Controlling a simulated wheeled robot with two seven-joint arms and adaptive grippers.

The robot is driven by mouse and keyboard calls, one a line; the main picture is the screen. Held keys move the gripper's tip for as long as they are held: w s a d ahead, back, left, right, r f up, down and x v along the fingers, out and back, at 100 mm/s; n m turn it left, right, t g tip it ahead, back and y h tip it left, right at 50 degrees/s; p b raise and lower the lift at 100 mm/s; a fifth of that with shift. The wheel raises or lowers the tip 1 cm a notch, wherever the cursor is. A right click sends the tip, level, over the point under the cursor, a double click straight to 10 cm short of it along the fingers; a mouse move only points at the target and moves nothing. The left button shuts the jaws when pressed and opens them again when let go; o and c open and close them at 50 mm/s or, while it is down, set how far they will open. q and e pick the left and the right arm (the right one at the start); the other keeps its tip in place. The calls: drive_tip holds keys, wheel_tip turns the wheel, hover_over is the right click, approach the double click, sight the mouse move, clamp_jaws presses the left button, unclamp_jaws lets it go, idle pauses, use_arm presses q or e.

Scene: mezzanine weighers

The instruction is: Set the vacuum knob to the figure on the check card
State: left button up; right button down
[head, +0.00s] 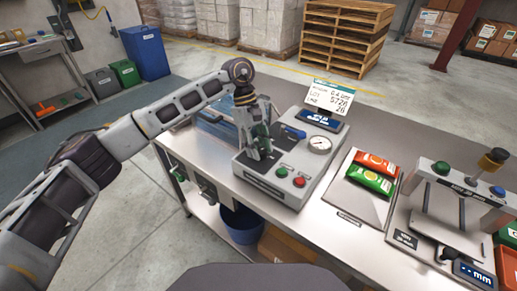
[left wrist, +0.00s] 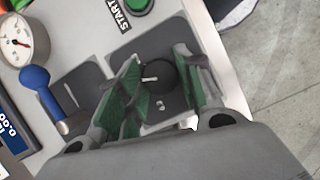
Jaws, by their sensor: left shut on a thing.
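The vacuum knob (left wrist: 160,76) is a round black knob with a white pointer line, on a dark panel of the grey machine (head: 257,182). My left gripper (head: 262,152) reaches down over the panel; in the left wrist view its green-padded fingers (left wrist: 157,92) are on both sides of the knob, shut on it. In the head view the gripper hides the knob. The check card (head: 329,98) stands behind the machine; its top line seems to include 0.4, but is small and blurred. A round gauge (head: 319,144) with a red needle also shows in the left wrist view (left wrist: 18,42).
A blue-handled lever (head: 293,132) stands beside the knob. Green (head: 282,172) and red (head: 299,182) buttons are at the front. Red and green packets (head: 370,179) lie on a tray to the right, before another device (head: 462,183). A blue bin (head: 242,224) stands below.

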idle(0.3)
use_arm(q)
drive_tip(key=o, duration=1)
drive_tip(key=shift+r, duration=0.15)
drive_tip(key=v, duration=1.1)
drive_tip(key=shift+w+a+r, duration=0.15)
drive_tip(key=shift+r, duration=0.15)
